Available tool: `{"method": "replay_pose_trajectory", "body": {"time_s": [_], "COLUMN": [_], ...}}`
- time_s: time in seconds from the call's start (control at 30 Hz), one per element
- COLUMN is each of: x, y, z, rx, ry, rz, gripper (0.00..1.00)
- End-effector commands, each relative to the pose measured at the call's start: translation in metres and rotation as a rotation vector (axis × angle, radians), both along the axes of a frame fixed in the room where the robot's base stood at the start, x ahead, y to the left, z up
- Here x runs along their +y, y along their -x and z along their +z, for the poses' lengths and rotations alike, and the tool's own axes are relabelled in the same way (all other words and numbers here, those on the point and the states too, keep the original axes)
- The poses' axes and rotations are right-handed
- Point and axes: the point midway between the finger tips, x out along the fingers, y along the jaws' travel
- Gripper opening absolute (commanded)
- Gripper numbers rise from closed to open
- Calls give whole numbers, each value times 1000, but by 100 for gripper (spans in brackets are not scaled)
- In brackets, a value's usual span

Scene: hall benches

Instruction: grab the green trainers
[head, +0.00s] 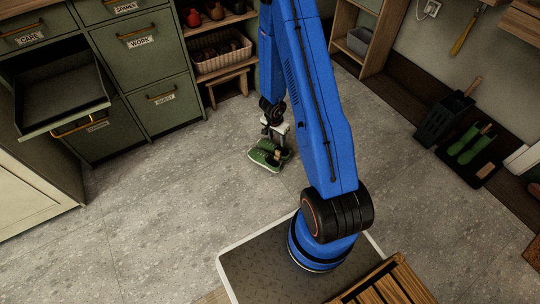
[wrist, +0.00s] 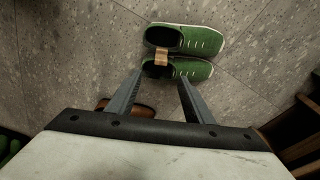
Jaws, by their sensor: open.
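The green trainers (head: 263,161) stand on the grey floor below my gripper (head: 275,138) in the head view, partly hidden by it. In the wrist view the pair (wrist: 200,41) lies side by side, with pale soles and dark insides. A tan band (wrist: 161,54) bridges the two shoes near their openings. My gripper (wrist: 162,82) is open, with its fingers apart. Its fingertips point at the nearer shoe (wrist: 190,71) and appear close to it; I cannot tell whether they touch. Nothing is seen held between the fingers.
A brown shoe-like thing (wrist: 130,107) lies beneath my gripper, partly hidden. Green cabinets with an open drawer (head: 62,92) stand at left. A shoe rack with a basket (head: 220,58) stands behind. Floor left of the trainers is clear.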

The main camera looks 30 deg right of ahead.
Motion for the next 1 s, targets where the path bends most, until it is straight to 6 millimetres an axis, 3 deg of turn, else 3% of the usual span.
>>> {"method": "replay_pose_trajectory", "body": {"time_s": [0.7,1.0], "x": [-10,-11], "y": [-4,-5], "z": [-73,-87], "rx": [2,1], "ry": [-1,-2], "rz": [0,1], "gripper": [47,47]}}
